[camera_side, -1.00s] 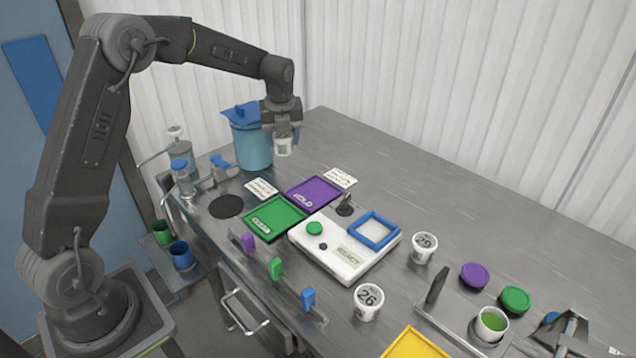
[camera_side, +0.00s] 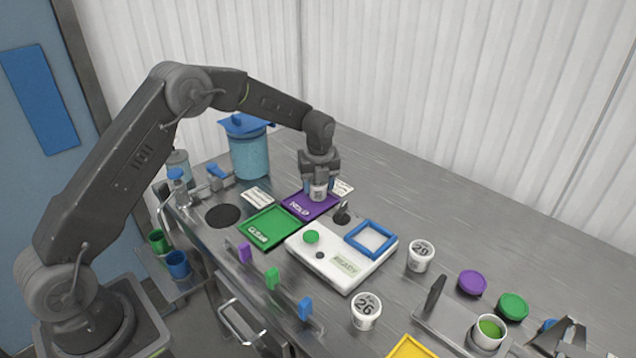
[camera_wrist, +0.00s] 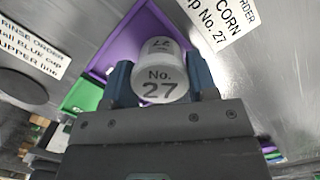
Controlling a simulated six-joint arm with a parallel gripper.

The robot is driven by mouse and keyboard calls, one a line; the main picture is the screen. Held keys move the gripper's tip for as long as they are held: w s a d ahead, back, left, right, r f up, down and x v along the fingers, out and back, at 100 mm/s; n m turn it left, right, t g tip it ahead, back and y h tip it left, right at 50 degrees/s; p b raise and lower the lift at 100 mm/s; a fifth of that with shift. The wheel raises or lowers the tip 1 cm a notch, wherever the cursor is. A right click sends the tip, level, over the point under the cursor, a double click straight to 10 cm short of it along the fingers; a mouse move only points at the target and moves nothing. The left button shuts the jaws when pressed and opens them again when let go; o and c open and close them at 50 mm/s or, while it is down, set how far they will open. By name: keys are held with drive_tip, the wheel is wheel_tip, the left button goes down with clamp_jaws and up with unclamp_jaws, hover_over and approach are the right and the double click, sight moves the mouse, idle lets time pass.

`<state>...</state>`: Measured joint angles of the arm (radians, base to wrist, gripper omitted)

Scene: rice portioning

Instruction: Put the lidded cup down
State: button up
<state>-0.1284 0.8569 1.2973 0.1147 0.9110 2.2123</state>
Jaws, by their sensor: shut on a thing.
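My gripper (camera_side: 318,187) is shut on a white lidded cup (camera_side: 318,193). In the wrist view the cup (camera_wrist: 160,72) reads "No. 27" and sits between my blue fingertips (camera_wrist: 160,80). The cup is over the purple HOLD tray (camera_side: 300,207), close to its surface; I cannot tell whether its base touches. The purple tray also shows behind the cup in the wrist view (camera_wrist: 120,42).
A green tray (camera_side: 268,229) lies next to the purple one. The white scale (camera_side: 338,270) with a blue frame is in front. Cups 29 (camera_side: 420,256) and 26 (camera_side: 366,311) stand to the right. A blue bin (camera_side: 249,152) stands behind. The back right counter is clear.

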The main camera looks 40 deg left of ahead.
sight(319, 184)
drive_tip(key=o, duration=1)
drive_tip(key=shift+f, duration=0.1)
drive_tip(key=s+d+r+n+t, duration=0.1)
drive_tip(key=s+d+r+n, duration=0.15)
drive_tip(key=r, duration=0.65)
drive_tip(key=s+d+r+n, duration=0.15)
drive_tip(key=s+r, duration=0.25)
drive_tip(key=r, duration=0.6)
drive_tip(key=s+d+r+n+t, duration=0.1)
drive_tip(key=s+r+n, duration=0.2)
drive_tip(key=s+n, duration=0.15)
drive_tip(key=s+d+r+n, duration=0.1)
drive_tip(key=s+r+n, duration=0.15)
drive_tip(key=s, duration=0.25)
drive_tip(key=s+d+f+n+t, duration=0.1)
drive_tip(key=s+n, duration=0.3)
drive_tip(key=s, duration=0.2)
drive_tip(key=s+f+n+t, duration=0.1)
drive_tip(key=s+n, duration=0.4)
drive_tip(key=s, duration=0.1)
drive_tip(key=s+d+f+n+h, duration=0.1)
drive_tip(key=s+n, duration=0.3)
drive_tip(key=s, duration=0.3)
drive_tip(key=shift+d+n+t, duration=0.3)
drive_tip(key=shift+d+t, duration=0.05)
drive_tip(key=shift+t, duration=0.05)
